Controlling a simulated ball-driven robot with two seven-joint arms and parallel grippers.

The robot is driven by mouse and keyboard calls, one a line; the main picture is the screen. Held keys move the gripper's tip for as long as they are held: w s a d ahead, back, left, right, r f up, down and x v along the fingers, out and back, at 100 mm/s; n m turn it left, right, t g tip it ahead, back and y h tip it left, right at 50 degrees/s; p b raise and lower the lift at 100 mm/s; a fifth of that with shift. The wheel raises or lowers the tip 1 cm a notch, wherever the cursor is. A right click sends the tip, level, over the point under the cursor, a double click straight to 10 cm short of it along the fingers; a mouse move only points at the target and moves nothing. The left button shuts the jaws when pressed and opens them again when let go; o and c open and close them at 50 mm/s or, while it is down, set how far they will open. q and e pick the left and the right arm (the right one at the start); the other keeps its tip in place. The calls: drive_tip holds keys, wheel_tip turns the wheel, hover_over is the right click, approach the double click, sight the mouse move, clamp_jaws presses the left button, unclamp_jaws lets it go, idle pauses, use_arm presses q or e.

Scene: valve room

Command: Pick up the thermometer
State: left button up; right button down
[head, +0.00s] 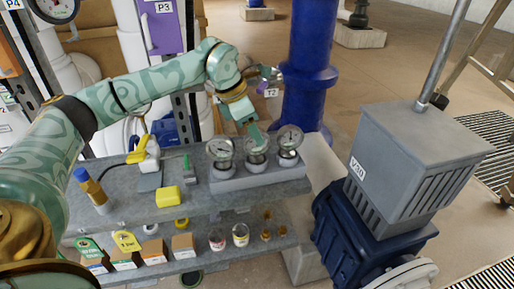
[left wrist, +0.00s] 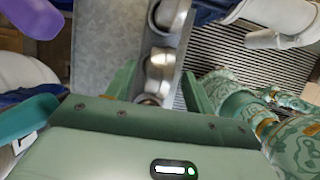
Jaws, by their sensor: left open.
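Three round dial gauges stand upright in a grey block (head: 235,182) on the shelf: a left one (head: 220,149), a middle one (head: 256,141) and a right one (head: 290,138). I cannot read which dial is the thermometer. My left gripper (head: 247,121) is open, just above and behind the middle gauge, and partly overlaps its top. In the left wrist view the open fingers (left wrist: 156,82) have the row of gauges, seen from above as round metal cases (left wrist: 159,62), between and beyond them. No gauge is visibly held. My right gripper is not in view.
The grey shelf (head: 120,218) also bears a yellow box (head: 168,196), a blue-and-tan cylinder (head: 91,191) and a yellow-and-white instrument (head: 146,155). A blue column (head: 307,70) stands behind the gauges. A grey motor housing labelled V30 (head: 405,150) stands to the right.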

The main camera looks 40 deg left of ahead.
use_arm(q)
drive_tip(key=b+x, duration=0.1)
drive_tip(key=x, duration=0.3)
drive_tip(key=shift+r, duration=0.1)
drive_tip(key=c, duration=1)
drive_tip(key=shift+o, duration=0.2)
wheel_tip(320, 180, up, 10)
drive_tip(key=p, duration=0.3)
drive_tip(key=shift+o, duration=0.2)
